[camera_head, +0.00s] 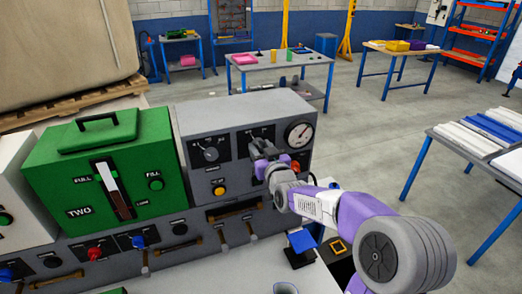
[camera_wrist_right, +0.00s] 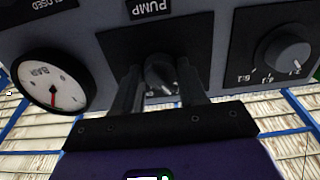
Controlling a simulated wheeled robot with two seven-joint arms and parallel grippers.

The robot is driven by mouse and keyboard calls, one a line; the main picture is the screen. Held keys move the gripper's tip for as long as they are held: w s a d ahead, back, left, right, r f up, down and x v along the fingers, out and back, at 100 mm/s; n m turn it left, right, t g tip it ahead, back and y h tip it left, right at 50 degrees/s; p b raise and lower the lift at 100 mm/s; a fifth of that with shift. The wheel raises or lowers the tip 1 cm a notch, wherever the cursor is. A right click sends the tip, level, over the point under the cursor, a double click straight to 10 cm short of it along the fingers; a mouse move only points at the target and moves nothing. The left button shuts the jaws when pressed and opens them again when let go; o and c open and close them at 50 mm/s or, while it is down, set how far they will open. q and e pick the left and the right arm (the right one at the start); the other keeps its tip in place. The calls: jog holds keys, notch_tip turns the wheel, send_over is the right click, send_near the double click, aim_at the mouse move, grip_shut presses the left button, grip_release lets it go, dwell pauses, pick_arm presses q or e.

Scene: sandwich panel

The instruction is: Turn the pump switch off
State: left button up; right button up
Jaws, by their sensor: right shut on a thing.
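The pump switch (camera_wrist_right: 160,72) is a dark grey knob on a black plate marked PUMP, on the front of the grey control panel (camera_head: 240,112). My right gripper (camera_wrist_right: 160,82) has one finger on each side of the knob and is shut on it. In the head view my right gripper (camera_head: 262,150) reaches the panel from the right and covers most of the switch. The knob's exact setting is hard to read. My left gripper is not in view.
A round pressure gauge (camera_head: 299,132) and another dial (camera_head: 211,150) flank the switch. An orange button (camera_head: 219,190) and a red knob (camera_head: 295,167) sit lower. A green tank unit (camera_head: 107,172) stands at the left. Work tables are behind, with open floor between.

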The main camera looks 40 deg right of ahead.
jog(key=o, duration=1.1)
jog(key=shift+c, duration=0.2)
jog(key=v, duration=0.7)
jog(key=shift+s+b, duration=0.25)
jog(key=shift+b, duration=0.1)
